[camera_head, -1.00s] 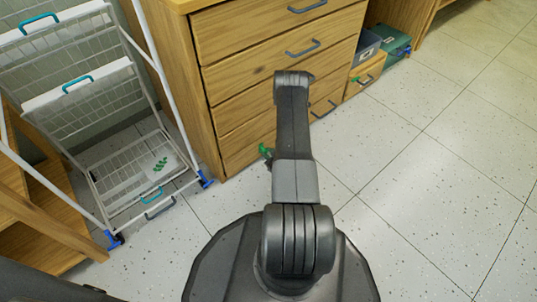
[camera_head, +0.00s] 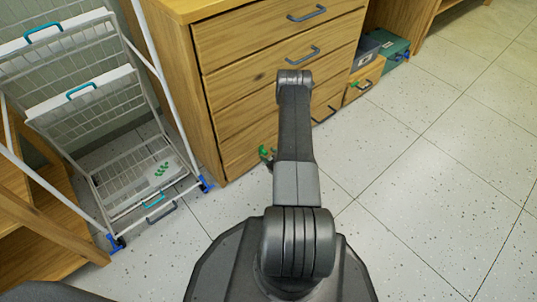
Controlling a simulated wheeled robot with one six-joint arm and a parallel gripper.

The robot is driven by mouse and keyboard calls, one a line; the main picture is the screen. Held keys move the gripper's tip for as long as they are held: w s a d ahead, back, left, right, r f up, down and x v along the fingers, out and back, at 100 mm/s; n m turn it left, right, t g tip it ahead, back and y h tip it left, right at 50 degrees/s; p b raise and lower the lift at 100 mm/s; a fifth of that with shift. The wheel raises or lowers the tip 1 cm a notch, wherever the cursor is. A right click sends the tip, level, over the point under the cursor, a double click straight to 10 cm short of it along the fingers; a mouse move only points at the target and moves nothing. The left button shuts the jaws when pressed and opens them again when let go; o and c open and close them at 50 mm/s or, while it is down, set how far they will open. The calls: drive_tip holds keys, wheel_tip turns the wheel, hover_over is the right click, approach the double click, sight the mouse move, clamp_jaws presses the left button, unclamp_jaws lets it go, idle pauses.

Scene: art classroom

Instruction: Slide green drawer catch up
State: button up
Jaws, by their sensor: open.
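A wooden chest of drawers (camera_head: 240,95) stands ahead of me, with dark handles on its fronts. A small green piece (camera_head: 264,152), which looks like the drawer catch, shows low on the chest's front, just left of my arm. A dark part lies beside it, and I cannot tell how far up or down the catch sits. My arm rises in front of the chest and covers part of the lower drawers. My gripper is hidden behind my arm, so its distance from the catch does not show.
A white wire rack (camera_head: 134,178) on blue-footed legs stands at the left, beside a wooden stand (camera_head: 40,235). A small wooden box (camera_head: 368,76) with a green piece and a teal box (camera_head: 394,52) sit right of the chest. The tiled floor (camera_head: 440,180) at the right is clear.

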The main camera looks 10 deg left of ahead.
drive_tip(key=p+v, duration=0.4)
drive_tip(key=v, duration=0.8)
drive_tip(key=shift+s+d+r, duration=0.2)
drive_tip(key=shift+d+r, duration=0.05)
drive_tip(key=b+x, duration=0.4)
drive_tip(key=x, duration=1)
drive_tip(key=shift+s+d+f+b, duration=0.1)
drive_tip(key=shift+f+b, duration=0.1)
drive_tip(key=shift+b, duration=0.2)
